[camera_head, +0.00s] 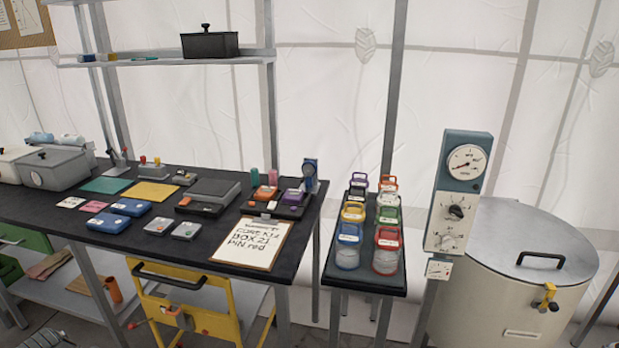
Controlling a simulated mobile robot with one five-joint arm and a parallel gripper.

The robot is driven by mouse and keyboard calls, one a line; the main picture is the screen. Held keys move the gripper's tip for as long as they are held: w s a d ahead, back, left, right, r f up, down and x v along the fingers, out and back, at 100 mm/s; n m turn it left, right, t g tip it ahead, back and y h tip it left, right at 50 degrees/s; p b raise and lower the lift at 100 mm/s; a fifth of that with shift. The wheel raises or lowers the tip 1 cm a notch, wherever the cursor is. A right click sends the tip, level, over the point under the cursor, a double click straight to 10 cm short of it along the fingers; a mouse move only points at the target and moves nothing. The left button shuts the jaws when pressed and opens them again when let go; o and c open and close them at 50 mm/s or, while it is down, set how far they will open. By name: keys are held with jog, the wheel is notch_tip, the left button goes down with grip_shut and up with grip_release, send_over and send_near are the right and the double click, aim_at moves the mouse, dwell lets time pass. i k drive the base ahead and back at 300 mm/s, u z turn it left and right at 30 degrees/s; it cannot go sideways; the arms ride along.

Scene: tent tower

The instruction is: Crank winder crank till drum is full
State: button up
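No winder crank or drum can be made out for certain. A small blue upright device (309,174) with a round face stands at the right end of the dark table (225,243). It is too small to tell whether it is the winder. A large pale cylindrical vessel (505,285) with a grey lid, a black handle and a yellow latch stands at the far right; its inside is hidden. My gripper is not in view.
A clipboard (254,243) with writing lies at the table's front edge. Coloured lidded jars (347,250) crowd a narrow stand (366,286). A gauge post (455,195) stands beside the vessel. A yellow drawer unit (205,318) is under the table.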

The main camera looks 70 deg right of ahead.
aim_at(308, 169)
jog(key=z, duration=0.4)
jog(key=i, duration=1)
jog(key=u, duration=0.05)
